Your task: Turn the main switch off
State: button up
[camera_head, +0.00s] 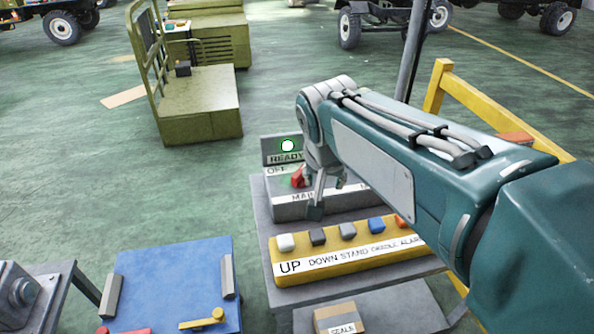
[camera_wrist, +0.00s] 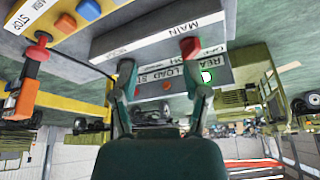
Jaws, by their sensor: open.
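The main switch is a red handle (camera_head: 298,177) on a grey box (camera_head: 292,208), beside the lettering OFF and above MAIN. In the wrist view the red handle (camera_wrist: 190,47) sticks out of the box near the word MAIN. My gripper (camera_head: 317,207) is in front of the box, just right of the handle, and covers part of the lettering. In the wrist view, which looks upside down, my gripper (camera_wrist: 163,85) has its fingers spread with nothing between them. I cannot tell whether a finger touches the handle. A bright lamp (camera_head: 288,146) stands over the READY label.
A yellow button box (camera_head: 347,264) with several coloured buttons stands in front of the switch box. A blue panel (camera_head: 170,280) is at lower left. A yellow rail (camera_head: 437,88) is behind my arm. An olive cart (camera_head: 200,105) stands on open green floor.

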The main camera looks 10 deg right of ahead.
aim_at(299, 171)
jog(key=w+a+f+m+g+h, duration=0.1)
jog(key=w+a+f+m, duration=0.1)
jog(key=w, duration=0.5)
jog(key=w+a+f+m+h, duration=0.1)
jog(key=w+m, duration=0.1)
jog(key=w, duration=0.6)
jog(key=x, duration=1.1)
jog(key=shift+s+a, duration=0.2)
jog(key=shift+a, duration=0.05)
grip_shut()
